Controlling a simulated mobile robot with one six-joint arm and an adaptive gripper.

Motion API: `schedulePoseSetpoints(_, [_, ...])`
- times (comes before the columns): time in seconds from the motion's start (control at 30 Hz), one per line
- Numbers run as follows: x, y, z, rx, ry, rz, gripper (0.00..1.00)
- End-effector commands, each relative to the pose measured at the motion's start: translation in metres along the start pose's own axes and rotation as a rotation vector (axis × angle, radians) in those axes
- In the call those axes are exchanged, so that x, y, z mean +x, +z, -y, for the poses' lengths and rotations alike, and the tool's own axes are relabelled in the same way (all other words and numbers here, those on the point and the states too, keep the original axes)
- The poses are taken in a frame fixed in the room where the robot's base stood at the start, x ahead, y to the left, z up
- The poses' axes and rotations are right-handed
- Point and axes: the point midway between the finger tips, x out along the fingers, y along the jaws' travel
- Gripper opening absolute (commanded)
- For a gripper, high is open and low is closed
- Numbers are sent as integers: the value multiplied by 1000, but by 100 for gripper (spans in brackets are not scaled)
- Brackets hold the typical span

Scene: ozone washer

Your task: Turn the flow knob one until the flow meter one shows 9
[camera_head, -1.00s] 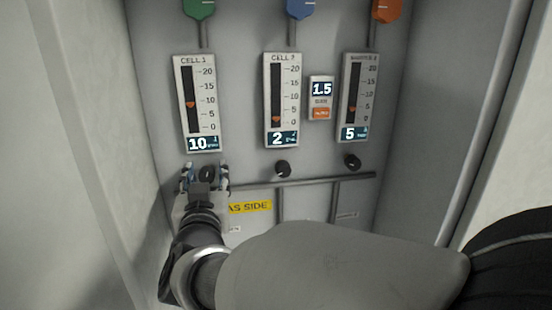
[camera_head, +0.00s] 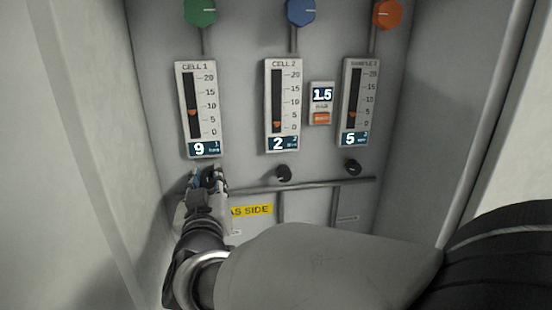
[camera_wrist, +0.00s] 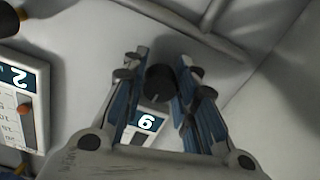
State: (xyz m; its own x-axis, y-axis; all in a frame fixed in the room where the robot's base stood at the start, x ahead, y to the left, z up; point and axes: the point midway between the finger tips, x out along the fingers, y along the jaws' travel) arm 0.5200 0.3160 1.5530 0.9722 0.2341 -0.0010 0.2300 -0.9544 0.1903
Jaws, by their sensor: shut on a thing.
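The flow meter one (camera_head: 201,104), labelled CELL 1, is at the left of the panel in the head view. Its display (camera_head: 204,149) reads 9, and its orange pointer sits just below the 10 mark. The flow knob one (camera_head: 208,178) is a black knob right below it, partly hidden by my gripper (camera_head: 207,180). In the wrist view the dark knob (camera_wrist: 160,84) lies between the blue fingers of my gripper (camera_wrist: 160,80), which is shut on it. Part of the 9 display (camera_wrist: 147,123) shows between the fingers there.
The CELL 2 meter (camera_head: 283,105) reads 2, with its black knob (camera_head: 283,173) below. The right meter (camera_head: 359,102) reads 5, with another knob (camera_head: 353,167) below. A small 1.5 display (camera_head: 322,95) sits between them. A horizontal pipe (camera_head: 300,184) runs below the knobs. Cabinet walls flank the panel.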

Motion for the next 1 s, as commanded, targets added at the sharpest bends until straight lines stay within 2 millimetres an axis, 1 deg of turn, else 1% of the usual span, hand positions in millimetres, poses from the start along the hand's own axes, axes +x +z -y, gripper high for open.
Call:
schedulePoseSetpoints(0.17, [0,0,0,2,0,-1,3])
schedulePoseSetpoints(0.2, [0,0,0,2,0,-1,29])
schedulePoseSetpoints(0.47, [0,0,0,3,0,-1,47])
schedulePoseSetpoints(0.73, [0,0,0,3,0,-1,48])
schedulePoseSetpoints(0.83, [-3,0,0,3,0,-1,48])
schedulePoseSetpoints(0.93, [-13,-1,0,4,-1,-2,48])
schedulePoseSetpoints(1.0, [-26,-1,1,3,-3,-2,48])
